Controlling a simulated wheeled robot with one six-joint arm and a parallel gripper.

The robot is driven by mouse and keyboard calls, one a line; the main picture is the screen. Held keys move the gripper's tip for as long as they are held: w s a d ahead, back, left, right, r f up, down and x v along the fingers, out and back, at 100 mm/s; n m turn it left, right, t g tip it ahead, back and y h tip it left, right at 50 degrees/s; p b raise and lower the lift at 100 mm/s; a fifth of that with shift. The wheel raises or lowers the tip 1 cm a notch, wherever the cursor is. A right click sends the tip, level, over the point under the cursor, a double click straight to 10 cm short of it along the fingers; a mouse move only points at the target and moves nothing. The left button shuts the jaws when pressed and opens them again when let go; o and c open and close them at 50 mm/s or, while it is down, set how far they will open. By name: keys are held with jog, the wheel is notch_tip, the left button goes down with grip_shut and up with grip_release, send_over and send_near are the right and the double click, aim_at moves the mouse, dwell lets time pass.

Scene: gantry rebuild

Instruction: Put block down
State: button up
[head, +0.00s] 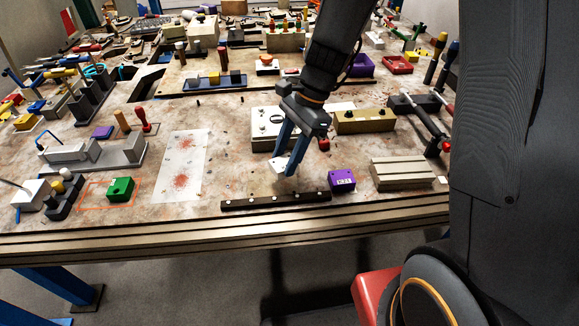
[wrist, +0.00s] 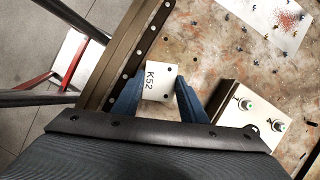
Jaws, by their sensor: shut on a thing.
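My gripper (head: 285,168) has blue fingers and points down over the front part of the table. It is shut on a white block (wrist: 159,83) marked "K52", which sits between the blue fingertips in the wrist view. The block (head: 277,167) is partly hidden by the fingers in the head view. It is close to the tabletop, but I cannot tell whether it touches it. A dark strip with pale dots (head: 275,201) lies just in front of the gripper.
A purple block (head: 342,181) is right of the gripper, with a ribbed beige block (head: 402,173) beyond it. A white box with knobs (head: 268,128) stands behind. A green block (head: 121,189) lies at left near a white speckled sheet (head: 182,165). The table's front edge (head: 230,233) is close.

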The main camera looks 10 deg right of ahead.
jog(key=shift+f, duration=2.15)
jog(key=shift+f, duration=0.1)
jog(key=o, duration=1.1)
jog(key=b+v, duration=0.2)
jog(key=v, duration=1)
jog(key=s+d+f+n+t+h, duration=0.2)
jog(key=s+d+f+n+h, duration=0.2)
jog(key=n, duration=0.9)
jog(key=s+d, duration=0.3)
jog(key=s, duration=0.2)
jog(key=shift+s+d+n+t, duration=0.25)
jog(key=shift+d+n+t, duration=0.1)
jog(key=shift+n+t, duration=0.05)
jog(key=shift+f, duration=0.1)
